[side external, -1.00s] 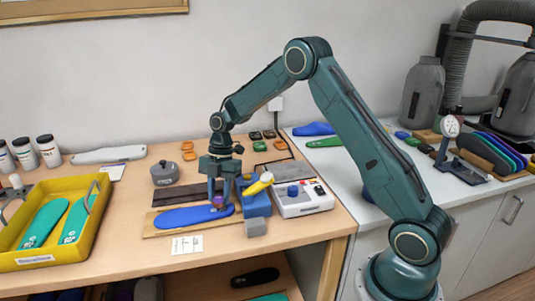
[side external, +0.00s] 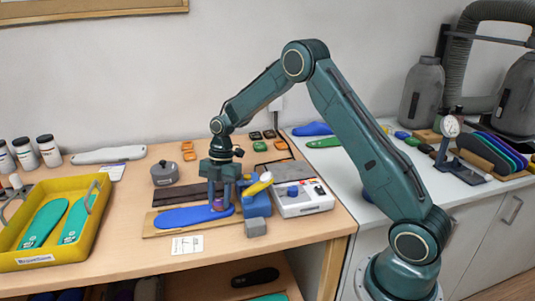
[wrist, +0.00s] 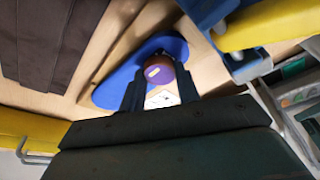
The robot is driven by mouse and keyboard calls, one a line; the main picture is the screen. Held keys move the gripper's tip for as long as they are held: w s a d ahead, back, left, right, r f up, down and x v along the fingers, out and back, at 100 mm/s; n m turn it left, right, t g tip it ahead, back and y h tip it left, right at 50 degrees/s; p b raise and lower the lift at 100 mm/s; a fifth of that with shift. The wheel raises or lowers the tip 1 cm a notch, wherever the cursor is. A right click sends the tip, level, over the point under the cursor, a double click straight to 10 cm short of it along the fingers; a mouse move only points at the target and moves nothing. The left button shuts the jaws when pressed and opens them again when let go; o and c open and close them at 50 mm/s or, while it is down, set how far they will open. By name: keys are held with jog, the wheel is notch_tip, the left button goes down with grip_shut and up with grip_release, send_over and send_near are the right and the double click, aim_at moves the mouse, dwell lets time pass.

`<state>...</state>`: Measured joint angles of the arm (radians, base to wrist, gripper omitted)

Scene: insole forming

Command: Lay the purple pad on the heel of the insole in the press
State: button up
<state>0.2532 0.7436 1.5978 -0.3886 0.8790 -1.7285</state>
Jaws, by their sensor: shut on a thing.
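The blue insole (side external: 180,218) lies flat on a wooden board (side external: 152,231), its right end beside the blue press (side external: 257,203) with the yellow handle (side external: 259,184). My gripper (side external: 219,204) points down over that right end and is shut on the purple pad (side external: 218,206). In the wrist view the purple pad (wrist: 159,71), with a brownish part and a pale mark, sits between the dark fingers (wrist: 158,92). The insole (wrist: 112,91) shows behind it. The pad is at or just above the insole; I cannot tell whether they touch.
The press stands close on the right of my gripper, by a white control box (side external: 302,201). A grey block (side external: 256,227) is in front. A yellow bin (side external: 50,259) with green insoles is at left. A grey pot (side external: 165,174) and dark strips (side external: 180,194) lie behind.

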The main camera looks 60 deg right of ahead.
jog(key=shift+f, duration=0.15)
dwell(0.8)
jog(key=o, duration=1.5)
jog(key=shift+r, duration=4)
jog(key=shift+r, duration=0.1)
